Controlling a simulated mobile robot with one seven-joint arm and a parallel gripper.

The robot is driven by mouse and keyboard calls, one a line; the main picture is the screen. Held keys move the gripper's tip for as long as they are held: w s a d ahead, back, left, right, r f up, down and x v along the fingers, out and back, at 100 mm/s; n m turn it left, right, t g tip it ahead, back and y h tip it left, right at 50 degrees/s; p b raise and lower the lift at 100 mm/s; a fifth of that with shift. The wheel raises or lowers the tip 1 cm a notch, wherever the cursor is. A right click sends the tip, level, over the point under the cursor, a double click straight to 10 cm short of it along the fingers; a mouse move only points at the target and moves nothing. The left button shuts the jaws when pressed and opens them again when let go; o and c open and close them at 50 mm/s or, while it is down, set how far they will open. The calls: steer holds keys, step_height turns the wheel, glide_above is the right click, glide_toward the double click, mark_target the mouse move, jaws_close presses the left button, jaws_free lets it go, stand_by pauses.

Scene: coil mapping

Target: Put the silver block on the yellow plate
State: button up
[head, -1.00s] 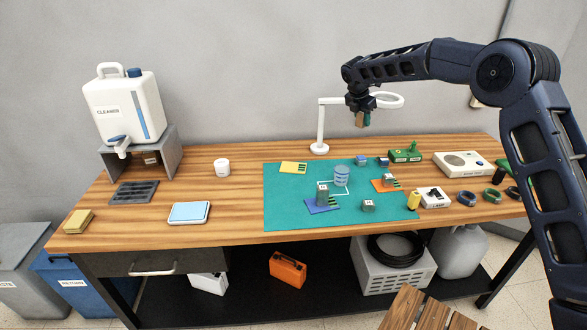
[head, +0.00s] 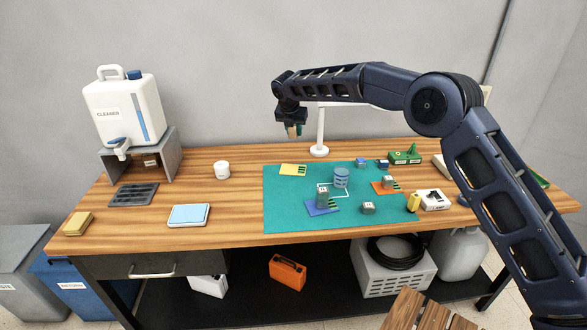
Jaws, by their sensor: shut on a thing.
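My gripper (head: 294,127) is high above the back of the table, pointing down. It is shut on a small block (head: 291,132), which I take for the silver block. Its visible face looks tan-grey, and the gripper partly hides it, so its colour is hard to tell. The yellow plate (head: 288,169) lies flat at the back left of the green mat, with dark green marks at its right side. The plate is bare of any block. The gripper is well above it and apart from it, roughly over it in the head view.
A white lamp (head: 319,145) stands behind.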

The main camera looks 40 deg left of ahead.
mark_target(295, 171)
step_height(295, 171, down, 17)
steer(key=shift+r, duration=0.1)
stand_by(0.5)
steer(key=o, duration=1.1)
steer(key=shift+f, duration=0.2)
steer(key=v, duration=1.2)
steer(key=shift+s+r, duration=0.1)
steer(key=shift+r, duration=0.05)
steer(key=shift+r, duration=0.1)
